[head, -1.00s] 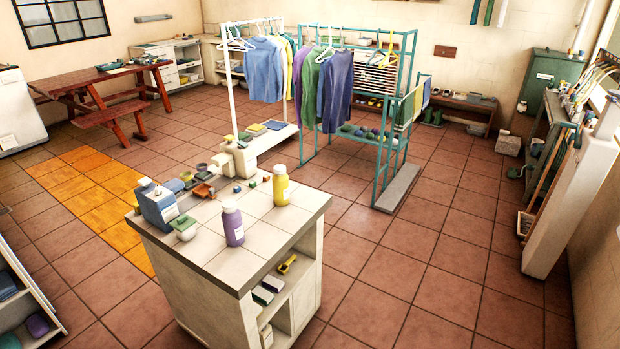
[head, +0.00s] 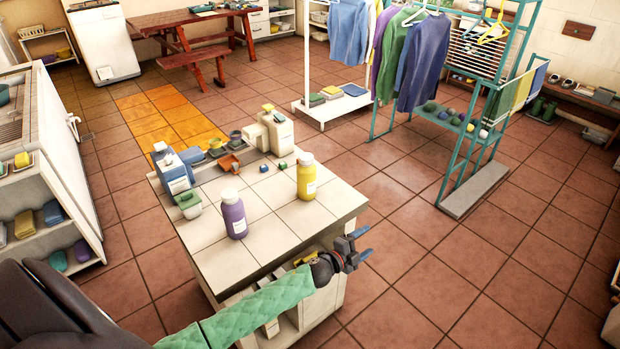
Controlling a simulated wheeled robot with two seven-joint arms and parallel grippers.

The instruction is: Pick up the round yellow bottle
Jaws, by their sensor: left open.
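The round yellow bottle (head: 307,178) stands upright on the tiled counter (head: 215,250), near its right back edge. It has a pale cap and a white label. A purple bottle (head: 233,217) of similar shape stands to its left and nearer to me. My left gripper (head: 362,244) is open and empty. It is past the counter's right front corner, to the right of and nearer than the yellow bottle, and apart from it. My green-sleeved left arm reaches in from the lower left. My right gripper is not in view.
A blue box-like container (head: 172,172), a small green-lidded jar (head: 188,204), an orange scoop-like item (head: 230,164) and a white dispenser (head: 277,132) crowd the counter's left and back. Bare tiles surround the yellow bottle. Open floor lies right of the counter, before the teal rack (head: 487,130).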

